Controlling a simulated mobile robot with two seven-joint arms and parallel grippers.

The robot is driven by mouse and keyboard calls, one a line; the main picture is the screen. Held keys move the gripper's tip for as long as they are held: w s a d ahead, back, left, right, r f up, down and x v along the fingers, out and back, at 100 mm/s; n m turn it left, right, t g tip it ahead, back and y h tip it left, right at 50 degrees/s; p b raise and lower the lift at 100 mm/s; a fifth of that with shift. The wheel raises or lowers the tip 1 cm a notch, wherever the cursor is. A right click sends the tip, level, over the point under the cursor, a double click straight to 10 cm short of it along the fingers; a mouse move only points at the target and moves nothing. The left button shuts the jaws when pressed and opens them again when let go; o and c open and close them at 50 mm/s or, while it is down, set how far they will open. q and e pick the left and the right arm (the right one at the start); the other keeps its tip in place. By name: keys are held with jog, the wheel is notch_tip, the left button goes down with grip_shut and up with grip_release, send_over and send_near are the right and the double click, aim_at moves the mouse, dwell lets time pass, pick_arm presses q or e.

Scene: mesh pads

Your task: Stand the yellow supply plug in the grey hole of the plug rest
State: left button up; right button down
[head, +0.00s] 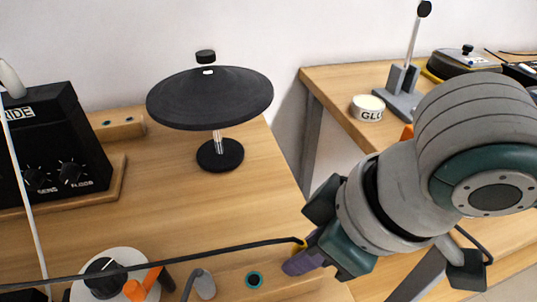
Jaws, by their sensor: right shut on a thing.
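The yellow supply plug (299,243) shows only as a small yellow part at the end of a black cable, at the tip of my right gripper (306,252). My right gripper is shut on it and hides most of it. A purple piece beside it covers part of the wood; I cannot tell what it is. The plug rest (228,283) is a wooden block at the bottom edge, partly cut off. I cannot make out an empty grey hole. My left gripper is not in view.
The black cable (150,267) crosses low over the bench. A white disc with orange and black parts (110,262) is bottom left. The middle bench is clear.

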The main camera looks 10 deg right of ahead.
jog(key=shift+f, duration=0.35)
jog(key=c, duration=0.7)
grip_release()
jog(key=shift+o, duration=0.2)
jog(key=p+v, duration=0.2)
jog(key=v, duration=0.8)
jog(key=shift+p, duration=0.35)
jog(key=shift+a, duration=0.1)
jog(key=s+a+r+m+t+y+p, duration=0.1)
jog(key=s+a+r+p, duration=0.1)
jog(key=a+r+p, duration=0.3)
jog(key=s+d+r+m+g+h+p, duration=0.1)
jog(key=s+d+r+m+h+p, duration=0.1)
jog(key=s+d+m+p, duration=0.3)
jog(key=s+d+r+h+p, duration=0.2)
jog(key=d, duration=0.5)
notch_tip(320, 180, up, 36)
jog(key=p, duration=3.6)
jog(key=shift+a, duration=0.2)
